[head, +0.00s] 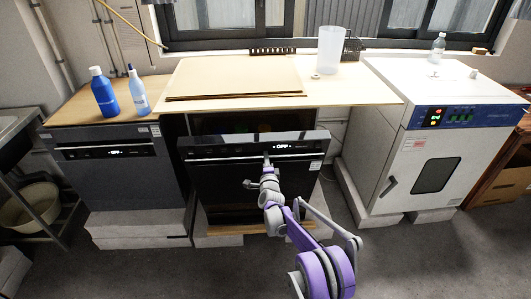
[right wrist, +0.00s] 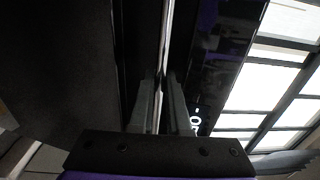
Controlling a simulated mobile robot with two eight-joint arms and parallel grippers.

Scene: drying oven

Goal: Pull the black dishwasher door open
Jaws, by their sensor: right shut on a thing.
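The black dishwasher (head: 235,175) stands under the wooden board in the middle of the head view. Its door is tilted forward at the top, with a dark gap showing behind the top edge. A lit display sits on the door's upper panel (head: 288,147). My right gripper (head: 266,160) is at the door's upper front, just below the panel. In the right wrist view, the fingers (right wrist: 158,105) are shut on the door's handle edge, a thin bright strip (right wrist: 165,45) running between them. The exact grip contact is partly hidden. My left gripper is not in view.
A second dark appliance (head: 115,170) stands to the left, with two blue bottles (head: 103,92) on top. A white drying oven (head: 440,160) stands to the right. The wooden board (head: 345,92) above holds a clear beaker (head: 329,50). Grey floor in front is open.

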